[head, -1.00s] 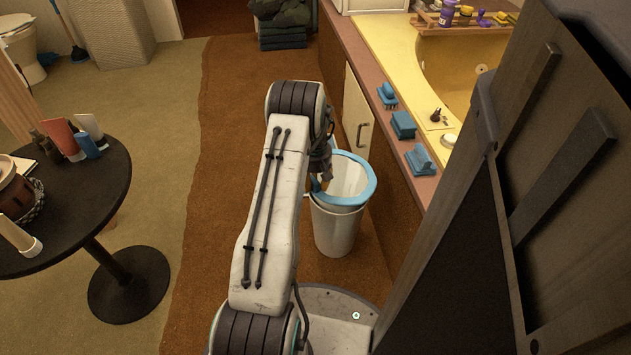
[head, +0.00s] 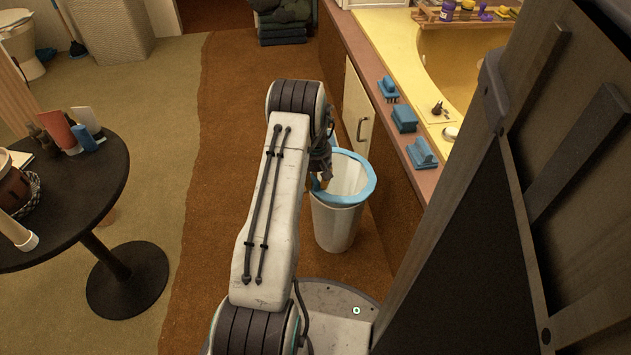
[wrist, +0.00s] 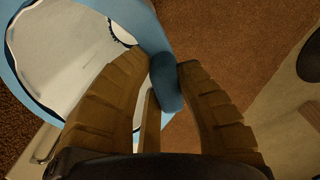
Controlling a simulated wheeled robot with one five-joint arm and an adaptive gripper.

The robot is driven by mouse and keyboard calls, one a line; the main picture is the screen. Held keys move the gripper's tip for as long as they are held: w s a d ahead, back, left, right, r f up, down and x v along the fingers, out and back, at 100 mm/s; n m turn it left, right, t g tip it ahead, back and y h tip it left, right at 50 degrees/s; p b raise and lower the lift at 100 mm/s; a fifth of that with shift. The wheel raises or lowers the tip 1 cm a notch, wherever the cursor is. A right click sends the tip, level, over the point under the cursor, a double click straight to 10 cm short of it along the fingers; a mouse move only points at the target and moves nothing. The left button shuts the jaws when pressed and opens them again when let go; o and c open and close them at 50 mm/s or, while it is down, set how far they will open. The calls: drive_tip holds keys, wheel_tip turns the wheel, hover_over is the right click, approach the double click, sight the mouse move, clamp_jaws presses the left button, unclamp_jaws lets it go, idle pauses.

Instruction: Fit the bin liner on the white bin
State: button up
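The white bin (head: 335,228) stands upright on the brown floor beside the vanity. The bin liner (head: 349,199) has a light-blue ring and a pale inside. It sits at the bin's mouth, with its ring level with or over the bin's rim. My gripper (head: 320,184) is at the left side of the ring, partly hidden by my arm. In the wrist view my gripper (wrist: 166,70) has its fingers closed on a blue part of the liner (wrist: 138,18) at the ring's edge. I cannot tell how the ring sits all the way round.
The vanity counter (head: 382,115) runs along the right, with several blue items (head: 404,118) on its edge. A dark round table (head: 75,195) with bottles and a pot stands at the left. Brown carpet (head: 235,140) beyond the bin is clear.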

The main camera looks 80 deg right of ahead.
drive_tip(key=o, duration=0.5)
drive_tip(key=shift+c, duration=0.2)
wheel_tip(320, 180, up, 12)
idle(0.4)
